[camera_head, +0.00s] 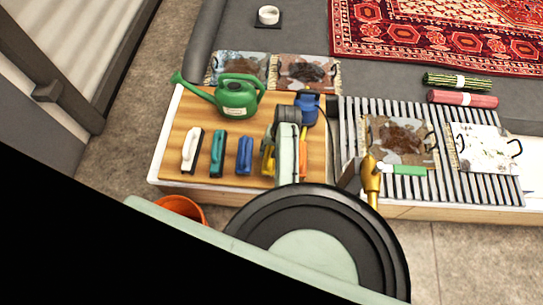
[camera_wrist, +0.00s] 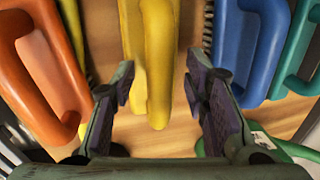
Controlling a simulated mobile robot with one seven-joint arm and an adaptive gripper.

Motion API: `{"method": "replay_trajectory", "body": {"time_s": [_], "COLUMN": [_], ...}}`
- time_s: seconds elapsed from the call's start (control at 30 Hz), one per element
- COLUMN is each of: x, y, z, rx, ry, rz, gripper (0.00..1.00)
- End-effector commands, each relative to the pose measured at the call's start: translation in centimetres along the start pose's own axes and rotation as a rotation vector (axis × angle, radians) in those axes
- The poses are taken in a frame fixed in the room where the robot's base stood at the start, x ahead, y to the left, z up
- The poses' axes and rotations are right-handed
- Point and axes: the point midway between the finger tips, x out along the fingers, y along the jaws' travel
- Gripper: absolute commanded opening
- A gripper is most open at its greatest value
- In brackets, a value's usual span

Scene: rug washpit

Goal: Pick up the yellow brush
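The yellow brush (camera_wrist: 160,45) runs down the middle of the wrist view, its near end between the fingers of my gripper (camera_wrist: 158,88). The fingers are open, one on each side, with a visible gap to the yellow. In the head view, the yellow brush (camera_head: 267,161) lies on the wooden board, mostly hidden by my arm. Whether the fingers are at the brush's height I cannot tell.
A blue brush (camera_wrist: 248,45) is close on the right and an orange brush (camera_wrist: 38,70) on the left. Teal (camera_head: 217,154) and white (camera_head: 191,150) brushes lie farther left. A green watering can (camera_head: 236,97) and a blue container (camera_head: 307,106) stand behind.

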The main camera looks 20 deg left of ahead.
Motion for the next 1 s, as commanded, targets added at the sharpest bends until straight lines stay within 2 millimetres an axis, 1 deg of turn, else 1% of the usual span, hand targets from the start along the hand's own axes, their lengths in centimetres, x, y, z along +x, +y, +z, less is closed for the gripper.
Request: {"method": "replay_trajectory", "body": {"time_s": [0.03,0.07,0.6,1.0], "x": [-0.01,-0.01,-0.04,-0.05], "y": [0.0,0.0,0.01,0.01], "z": [0.0,0.0,-0.01,-0.02], "rx": [0.0,0.0,0.0,0.0], "ry": [0.0,0.0,0.0,0.0], "rz": [0.0,0.0,0.0,0.0], "gripper": [0.39,0.37,0.01,0.0]}}
